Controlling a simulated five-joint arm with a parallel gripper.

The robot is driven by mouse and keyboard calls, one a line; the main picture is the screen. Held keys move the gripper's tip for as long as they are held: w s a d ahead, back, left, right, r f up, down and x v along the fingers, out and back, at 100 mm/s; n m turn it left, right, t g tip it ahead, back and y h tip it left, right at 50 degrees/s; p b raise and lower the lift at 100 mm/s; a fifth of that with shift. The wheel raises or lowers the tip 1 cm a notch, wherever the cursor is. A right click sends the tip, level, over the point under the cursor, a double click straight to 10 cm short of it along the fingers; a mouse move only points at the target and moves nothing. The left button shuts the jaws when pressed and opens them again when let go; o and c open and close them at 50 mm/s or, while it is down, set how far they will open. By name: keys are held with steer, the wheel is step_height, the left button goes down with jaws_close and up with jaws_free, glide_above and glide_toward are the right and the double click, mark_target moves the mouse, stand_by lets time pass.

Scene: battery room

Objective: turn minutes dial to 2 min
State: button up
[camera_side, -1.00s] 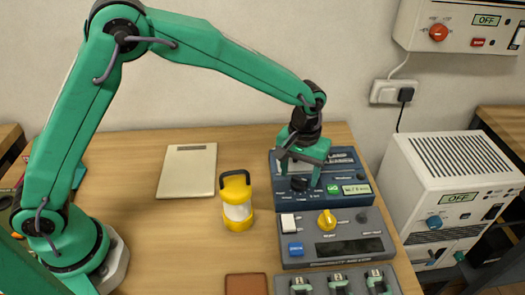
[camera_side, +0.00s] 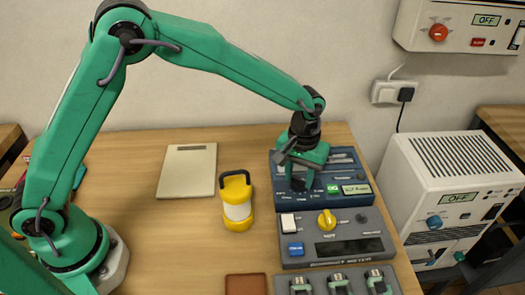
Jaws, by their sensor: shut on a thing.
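The dark blue device (camera_side: 283,201) with a small lit green display (camera_side: 356,189) and a green button (camera_side: 333,189) sits at the right of the table. My gripper (camera_side: 300,185) points down over its left part. The jaws are shut on the black dial (camera_side: 299,184), which they largely hide. I cannot read the dial's pointer or the display's digits clearly.
A grey device with a yellow knob (camera_side: 327,220) stands just in front, with a tray of small green-topped items (camera_side: 338,282) nearer still. A yellow lantern (camera_side: 237,205) and a beige panel (camera_side: 188,171) lie to the left. The table's middle left is clear.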

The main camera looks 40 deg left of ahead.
steer(key=shift+m, duration=0.3)
steer(key=m, duration=0.5)
steer(key=shift+a, duration=0.15)
steer(key=m, duration=0.6)
steer(key=shift+w+a, duration=0.1)
steer(key=shift+r, duration=0.1)
steer(key=o, duration=1)
